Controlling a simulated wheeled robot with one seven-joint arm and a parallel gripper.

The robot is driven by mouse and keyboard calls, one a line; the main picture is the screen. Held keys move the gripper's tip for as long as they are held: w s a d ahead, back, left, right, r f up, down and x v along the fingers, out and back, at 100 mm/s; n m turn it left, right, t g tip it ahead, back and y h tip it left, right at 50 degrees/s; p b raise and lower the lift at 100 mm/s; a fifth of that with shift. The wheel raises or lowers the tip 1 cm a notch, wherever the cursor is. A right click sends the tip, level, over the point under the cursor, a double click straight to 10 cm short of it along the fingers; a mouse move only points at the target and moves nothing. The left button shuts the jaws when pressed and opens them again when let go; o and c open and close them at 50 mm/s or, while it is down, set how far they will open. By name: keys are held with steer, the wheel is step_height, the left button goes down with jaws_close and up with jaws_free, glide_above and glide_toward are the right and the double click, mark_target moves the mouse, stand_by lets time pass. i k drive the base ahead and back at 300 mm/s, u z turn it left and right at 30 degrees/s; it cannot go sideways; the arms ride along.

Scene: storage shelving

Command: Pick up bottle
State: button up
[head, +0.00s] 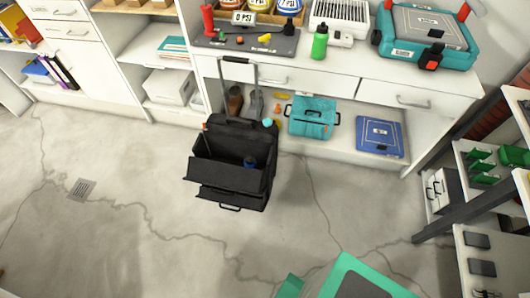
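A green bottle (319,42) with a dark cap stands upright on the white countertop (345,72) at the top of the head view. It is between a grey mat and a white ribbed box. A small dark blue object (249,162) sticks up inside the open black trolley bag (228,178) on the floor; I cannot tell whether it is also a bottle. My gripper is not in view.
A teal case (425,35) and a white ribbed box (340,17) stand near the green bottle. The black bag stands on the floor before the counter, its handle raised. Shelving (470,190) is at the right. The cracked floor (130,240) is clear at left.

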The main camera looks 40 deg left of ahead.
mark_target(250, 161)
steer(key=z, duration=0.05)
steer(key=i, duration=0.65)
steer(key=u, duration=2.05)
steer(key=i, duration=0.5)
steer(key=z, duration=0.1)
